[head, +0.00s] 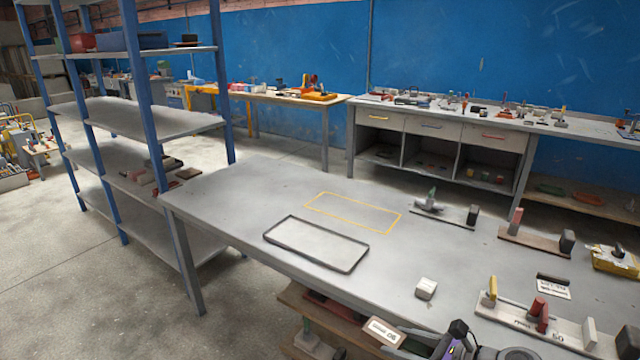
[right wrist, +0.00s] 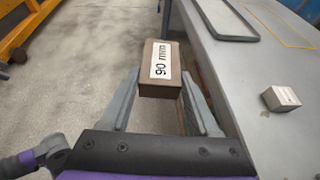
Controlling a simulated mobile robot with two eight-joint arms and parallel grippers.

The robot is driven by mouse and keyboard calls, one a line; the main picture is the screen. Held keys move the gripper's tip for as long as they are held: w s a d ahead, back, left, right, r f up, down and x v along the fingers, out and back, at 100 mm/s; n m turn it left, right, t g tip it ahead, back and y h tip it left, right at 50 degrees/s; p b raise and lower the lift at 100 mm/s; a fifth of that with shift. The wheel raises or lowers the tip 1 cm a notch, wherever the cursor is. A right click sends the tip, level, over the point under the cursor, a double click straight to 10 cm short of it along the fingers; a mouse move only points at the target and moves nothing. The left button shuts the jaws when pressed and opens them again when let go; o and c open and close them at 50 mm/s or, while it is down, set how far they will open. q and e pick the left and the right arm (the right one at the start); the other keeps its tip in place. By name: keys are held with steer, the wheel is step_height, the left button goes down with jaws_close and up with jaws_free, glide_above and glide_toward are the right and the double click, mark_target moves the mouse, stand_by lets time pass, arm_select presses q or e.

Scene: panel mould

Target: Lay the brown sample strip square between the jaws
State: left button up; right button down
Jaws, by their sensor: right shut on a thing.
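The brown sample strip (right wrist: 160,90) looks like a block with a white label reading "90 mm". In the right wrist view it sits between the fingers of my right gripper (right wrist: 161,76), which is shut on it. The labelled strip also shows at the bottom of the head view (head: 384,331), in the air by the table's front edge. Several fixtures with upright posts stand at the right: a grey one (head: 445,211), one on a brown base (head: 532,243) and a long pale one (head: 530,320). I cannot tell which holds the task's jaws. My left gripper is out of view.
The grey table (head: 240,195) carries a dark-rimmed tray (head: 291,257), a yellow outline (head: 350,213) and a small pale block (head: 426,289). A dark piece with a white card (head: 553,288) lies at the right. Blue-posted shelves (head: 150,120) stand at the left.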

steer(key=w+f+m+t+h, duration=0.4)
steer(key=w+f+m+h, duration=0.1)
steer(key=w+f, duration=0.1)
arm_select(q)
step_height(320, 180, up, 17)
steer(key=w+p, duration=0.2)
steer(key=p, duration=1.3)
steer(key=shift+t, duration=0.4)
arm_select(e)
step_height(320, 180, up, 15)
steer(key=m+h, duration=0.1)
glide_above(395, 336)
steer(key=w+d, duration=0.2)
steer(key=w, duration=0.3)
steer(key=shift+s+r, duration=0.15)
steer(key=shift+s, duration=0.05)
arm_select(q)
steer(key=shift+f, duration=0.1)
arm_select(e)
steer(key=shift+d, duration=0.1)
